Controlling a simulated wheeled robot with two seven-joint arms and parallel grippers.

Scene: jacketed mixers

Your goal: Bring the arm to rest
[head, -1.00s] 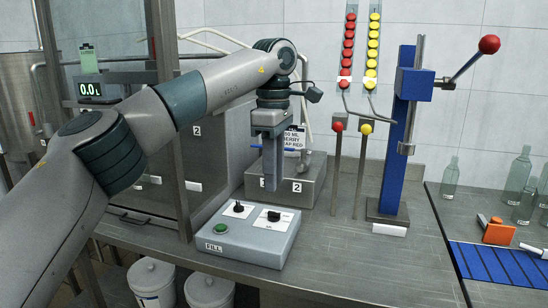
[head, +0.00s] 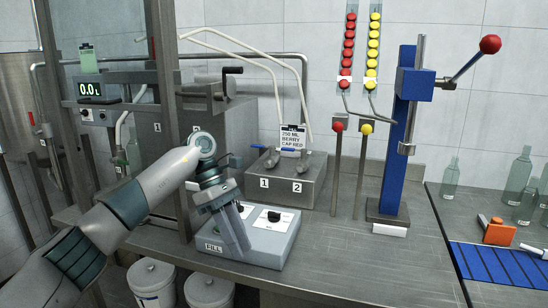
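My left arm comes in from the left, bent low over the front of the steel bench. My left gripper (head: 238,247) points down and slightly right, in front of the grey FILL control box (head: 240,252), and hides part of its top, including the green button's area. The fingers overlap from this angle, so whether they are apart or shut cannot be told. I see nothing held below them. A black knob (head: 274,216) on the box stays visible. My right gripper is not in view.
Behind the box stands a two-spout filler block (head: 308,188) marked 1 and 2. A blue press (head: 388,165) with a red-knobbed lever stands right of two cap chutes. Green bottles (head: 518,172) and a blue mat (head: 505,260) are at right. White buckets (head: 152,280) are below the bench.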

